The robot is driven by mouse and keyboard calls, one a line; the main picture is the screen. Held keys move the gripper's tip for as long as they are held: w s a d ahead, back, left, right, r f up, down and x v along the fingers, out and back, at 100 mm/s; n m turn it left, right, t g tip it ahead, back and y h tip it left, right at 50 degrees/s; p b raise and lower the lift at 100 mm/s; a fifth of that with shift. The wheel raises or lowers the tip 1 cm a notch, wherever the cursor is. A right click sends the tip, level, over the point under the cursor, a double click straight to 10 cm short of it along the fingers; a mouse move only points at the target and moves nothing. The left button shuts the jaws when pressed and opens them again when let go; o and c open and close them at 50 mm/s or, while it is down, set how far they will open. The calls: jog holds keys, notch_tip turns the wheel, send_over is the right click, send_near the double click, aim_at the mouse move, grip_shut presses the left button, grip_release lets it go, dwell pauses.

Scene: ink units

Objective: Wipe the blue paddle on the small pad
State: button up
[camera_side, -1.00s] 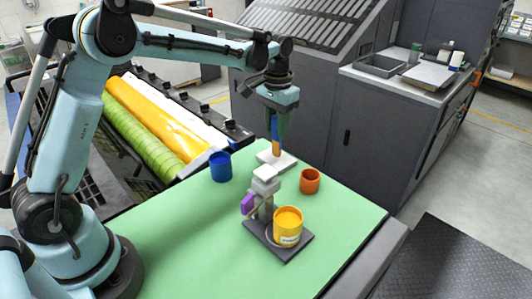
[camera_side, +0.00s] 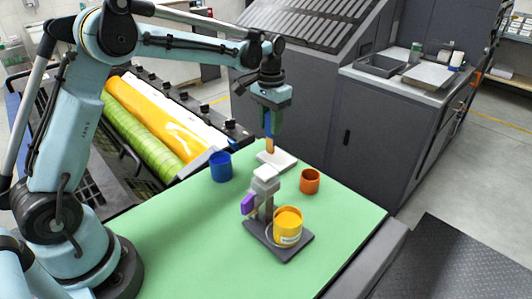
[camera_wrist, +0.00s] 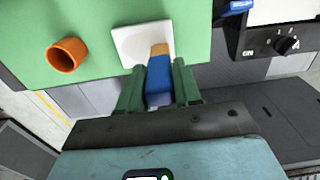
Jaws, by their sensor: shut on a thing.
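My gripper (camera_side: 269,118) is shut on the blue paddle (camera_side: 268,122), which hangs down with its orange-tan end lowest. In the wrist view the blue paddle (camera_wrist: 159,75) sits between the green fingers of my gripper (camera_wrist: 158,85). The paddle's tan end is over the pad's back left part. I cannot tell whether it touches the pad.
A blue cup (camera_side: 220,167) stands left of the pad and an orange cup (camera_side: 309,181) right of it. The green table top (camera_side: 180,240) is clear at front left.

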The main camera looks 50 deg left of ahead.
jog(key=shift+d, duration=2.85)
jog(key=shift+a, duration=3.25)
jog(key=shift+d, duration=3.2)
jog(key=shift+s+r, duration=0.1)
jog(key=shift+r, duration=2.85)
jog(key=shift+d, duration=0.1)
